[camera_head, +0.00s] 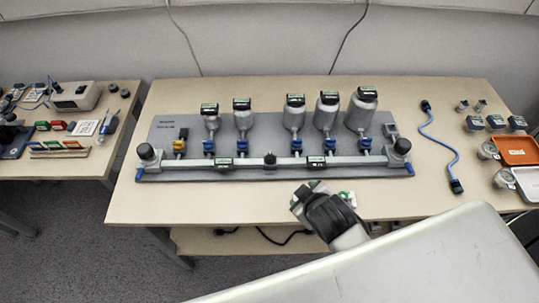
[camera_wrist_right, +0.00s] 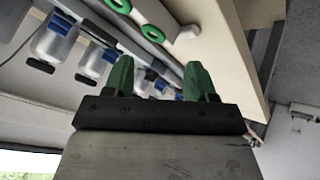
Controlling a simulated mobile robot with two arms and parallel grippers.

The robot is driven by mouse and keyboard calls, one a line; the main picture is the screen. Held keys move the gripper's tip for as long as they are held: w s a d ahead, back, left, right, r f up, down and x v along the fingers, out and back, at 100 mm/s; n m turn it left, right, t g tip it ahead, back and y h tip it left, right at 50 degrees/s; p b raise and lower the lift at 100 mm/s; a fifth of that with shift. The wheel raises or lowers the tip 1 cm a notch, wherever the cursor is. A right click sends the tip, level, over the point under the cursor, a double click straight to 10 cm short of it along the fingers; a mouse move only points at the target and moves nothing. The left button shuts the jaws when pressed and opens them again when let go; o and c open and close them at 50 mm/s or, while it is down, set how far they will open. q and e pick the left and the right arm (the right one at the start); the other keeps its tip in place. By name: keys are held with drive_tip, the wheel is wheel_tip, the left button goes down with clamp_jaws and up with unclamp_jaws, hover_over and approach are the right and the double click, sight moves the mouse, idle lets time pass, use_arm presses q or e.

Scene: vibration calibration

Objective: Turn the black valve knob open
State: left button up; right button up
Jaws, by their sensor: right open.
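A grey manifold board (camera_head: 160,130) lies on the middle table, with a horizontal pipe along its front. A small black knob (camera_head: 269,159) sits at the pipe's middle. Larger black-topped fittings stand at the pipe's left end (camera_head: 146,152) and right end (camera_head: 402,147). I cannot tell which is the valve knob. My right gripper (camera_head: 304,194) is in front of the board, near the table's front edge, apart from the knobs. The right wrist view shows its green fingers (camera_wrist_right: 158,78) spread, with nothing held; a dark part of the manifold shows beyond them. My left gripper is out of view.
Several silver canisters (camera_head: 363,110) with black tops and blue valves (camera_head: 365,143) rise from the board. A blue cable (camera_head: 433,139) and an orange tray (camera_head: 517,150) lie to the right.

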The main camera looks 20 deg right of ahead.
drive_tip(key=w+a+r+n+t+y, duration=0.2)
drive_tip(key=w+a+r+n+t, duration=0.25)
drive_tip(key=w+r+n, duration=0.2)
drive_tip(key=w+a+r+n+t+y, duration=0.35)
drive_tip(key=w+r+n+t, duration=0.2)
drive_tip(key=r, duration=0.25)
drive_tip(key=s+a+r+n+g+y, duration=0.15)
drive_tip(key=a+n+g+y, duration=0.3)
drive_tip(key=n, duration=0.55)
drive_tip(key=a+r+n+g+y, duration=0.3)
drive_tip(key=a+n+y, duration=0.2)
drive_tip(key=n, duration=0.5)
drive_tip(key=s+a+r+n+g+y, duration=0.15)
drive_tip(key=a+n+g+y, duration=0.3)
drive_tip(key=n, duration=0.55)
drive_tip(key=n+g+h, duration=0.6)
drive_tip(key=n+h, duration=1.3)
drive_tip(key=n, duration=0.2)
hover_over(270, 157)
wheel_tip(270, 157, down, 11)
wheel_tip(270, 157, down, 11)
drive_tip(key=shift+r+p, duration=0.2)
drive_tip(key=shift+p, duration=0.5)
